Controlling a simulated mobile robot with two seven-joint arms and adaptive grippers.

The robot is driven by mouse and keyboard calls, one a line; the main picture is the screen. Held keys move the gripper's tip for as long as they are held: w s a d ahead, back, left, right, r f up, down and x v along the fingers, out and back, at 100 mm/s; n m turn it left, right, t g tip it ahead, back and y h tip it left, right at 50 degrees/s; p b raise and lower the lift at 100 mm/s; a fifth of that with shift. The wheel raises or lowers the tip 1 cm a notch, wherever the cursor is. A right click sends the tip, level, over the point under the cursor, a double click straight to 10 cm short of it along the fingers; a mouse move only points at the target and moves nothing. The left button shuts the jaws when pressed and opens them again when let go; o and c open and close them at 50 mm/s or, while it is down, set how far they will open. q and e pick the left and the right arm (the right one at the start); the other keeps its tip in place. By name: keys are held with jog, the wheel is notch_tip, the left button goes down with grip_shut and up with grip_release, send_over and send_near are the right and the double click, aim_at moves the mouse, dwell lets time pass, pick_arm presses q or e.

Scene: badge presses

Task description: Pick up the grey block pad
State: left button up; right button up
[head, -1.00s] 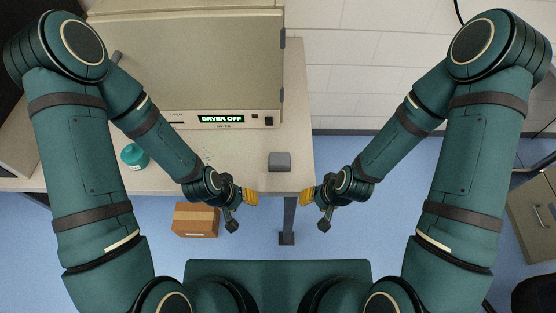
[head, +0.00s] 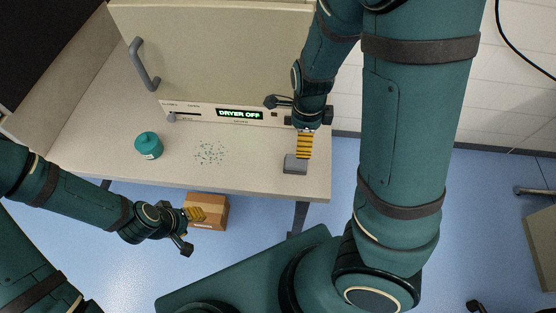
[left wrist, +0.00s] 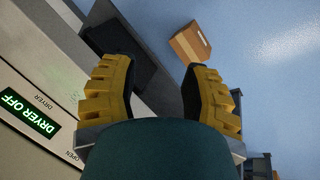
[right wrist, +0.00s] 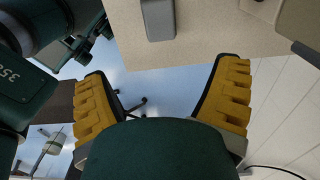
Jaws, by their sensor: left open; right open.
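The grey block pad (head: 295,164) lies on the table near its front right corner. In the right wrist view the pad (right wrist: 158,22) shows at the top, ahead of the fingertips and not between them. My right gripper (head: 304,147) is open, with its yellow fingers just above and behind the pad in the head view; whether they touch it is unclear. My left gripper (head: 197,214) is open and empty, off the table's front edge.
The dryer (head: 220,50), its display reading "DRYER OFF", stands at the back of the table (head: 110,120). A teal jar (head: 148,146) and scattered green specks (head: 210,153) are on the tabletop. A cardboard box (head: 208,208) is on the floor in front.

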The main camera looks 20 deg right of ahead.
jog(key=b, duration=0.5)
send_over(300, 161)
notch_tip(300, 161, down, 8)
jog(key=shift+r, duration=0.1)
jog(key=shift+f+b, duration=1.5)
jog(key=shift+f, duration=1.5)
jog(key=shift+r, duration=0.1)
jog(key=c, duration=1.3)
